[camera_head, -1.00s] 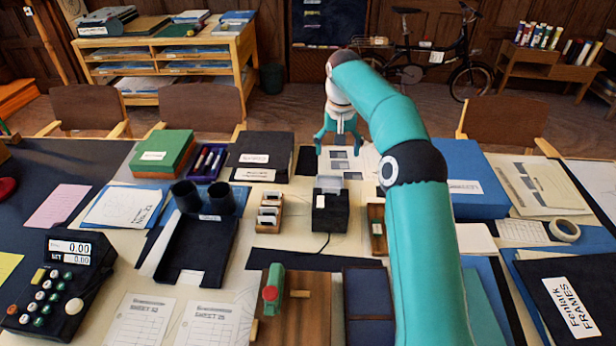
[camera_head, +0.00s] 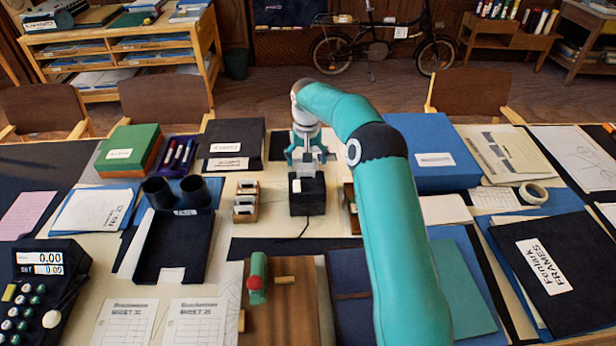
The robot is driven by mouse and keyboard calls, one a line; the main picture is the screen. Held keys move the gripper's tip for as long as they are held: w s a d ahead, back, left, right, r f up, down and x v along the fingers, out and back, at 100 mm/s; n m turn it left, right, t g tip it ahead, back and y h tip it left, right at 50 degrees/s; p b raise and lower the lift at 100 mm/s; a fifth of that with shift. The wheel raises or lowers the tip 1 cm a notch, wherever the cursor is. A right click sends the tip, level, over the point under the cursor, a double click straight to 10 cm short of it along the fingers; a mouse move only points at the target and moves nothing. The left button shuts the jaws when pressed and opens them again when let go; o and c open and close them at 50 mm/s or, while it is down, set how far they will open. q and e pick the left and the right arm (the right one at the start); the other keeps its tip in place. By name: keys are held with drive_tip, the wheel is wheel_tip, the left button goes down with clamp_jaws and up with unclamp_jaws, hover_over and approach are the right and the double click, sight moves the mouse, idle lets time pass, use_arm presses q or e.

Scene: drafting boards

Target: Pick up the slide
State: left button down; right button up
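My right gripper (camera_head: 307,160) hangs from the teal arm, pointing down at the back edge of a small black box-like viewer (camera_head: 307,197). Its teal fingers stand apart, with a pale patch between them; whether they touch the viewer cannot be told. Small white-framed slides (camera_head: 246,189) stand in a wooden rack (camera_head: 245,216) left of the viewer. A second wooden rack (camera_head: 352,205) right of the viewer is partly hidden by my arm. Which slide is meant is not clear. My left gripper is not in view.
A black tray (camera_head: 172,250) with dark cups (camera_head: 195,190) lies to the left. A wooden board with a green-handled tool (camera_head: 257,275) lies in front. A blue box (camera_head: 420,155) stands at right, near a tape roll (camera_head: 533,192).

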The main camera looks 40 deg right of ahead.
sight(306, 178)
drive_tip(key=f, duration=0.2)
drive_tip(key=f+p, duration=0.1)
drive_tip(key=f, duration=0.1)
drive_tip(key=shift+w+f, duration=0.2)
drive_tip(key=shift+f, duration=0.2)
drive_tip(key=c, duration=0.9)
drive_tip(key=shift+r, duration=0.1)
